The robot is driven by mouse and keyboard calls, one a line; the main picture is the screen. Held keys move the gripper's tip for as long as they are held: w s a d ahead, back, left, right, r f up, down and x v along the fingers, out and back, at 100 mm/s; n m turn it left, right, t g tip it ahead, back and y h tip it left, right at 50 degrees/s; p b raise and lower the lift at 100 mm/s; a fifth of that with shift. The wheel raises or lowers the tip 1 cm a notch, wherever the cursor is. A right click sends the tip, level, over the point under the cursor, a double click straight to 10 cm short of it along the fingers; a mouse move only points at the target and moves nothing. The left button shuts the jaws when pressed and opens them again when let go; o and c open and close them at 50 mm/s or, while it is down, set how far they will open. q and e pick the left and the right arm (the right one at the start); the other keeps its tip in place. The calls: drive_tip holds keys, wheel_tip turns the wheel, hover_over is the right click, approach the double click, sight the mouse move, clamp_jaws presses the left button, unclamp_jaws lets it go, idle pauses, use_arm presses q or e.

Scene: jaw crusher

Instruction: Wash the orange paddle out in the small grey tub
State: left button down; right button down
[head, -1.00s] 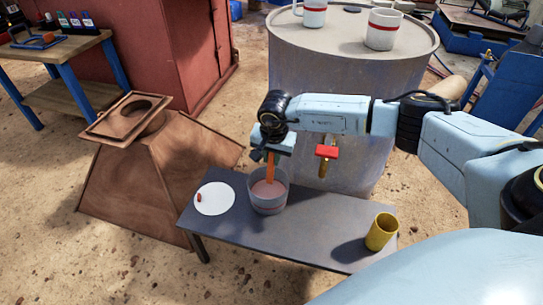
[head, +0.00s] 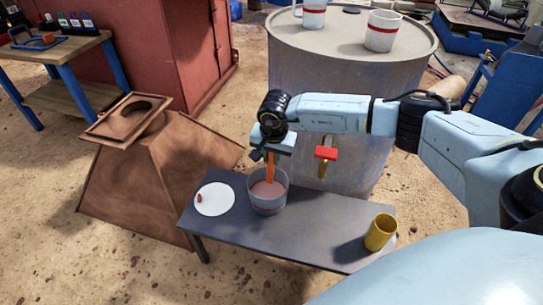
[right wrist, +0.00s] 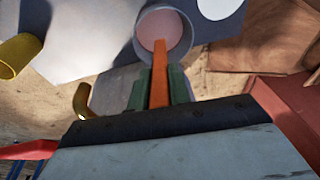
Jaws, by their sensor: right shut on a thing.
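The small grey tub (head: 268,199) stands on the low grey table and holds a pinkish-brown liquid. It also shows in the right wrist view (right wrist: 187,42). My right gripper (head: 271,153) is over the tub and shut on the orange paddle (head: 270,170). In the right wrist view the orange paddle (right wrist: 160,75) runs between the two green-grey fingers (right wrist: 158,88) toward the tub. The paddle's lower end reaches down inside the tub's rim, and its tip is hidden, apparently in the liquid. My left gripper is not in view.
On the low table (head: 310,228), a white disc (head: 217,201) with a small reddish-brown piece lies left of the tub, and a yellow cup (head: 380,232) stands at the right. A drum (head: 330,95) with mugs stands behind. A brown hopper shape (head: 150,180) is at left.

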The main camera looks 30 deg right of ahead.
drive_tip(key=shift+r+p, duration=1.9)
drive_tip(key=shift+r, duration=0.7)
drive_tip(key=shift+f, duration=0.1)
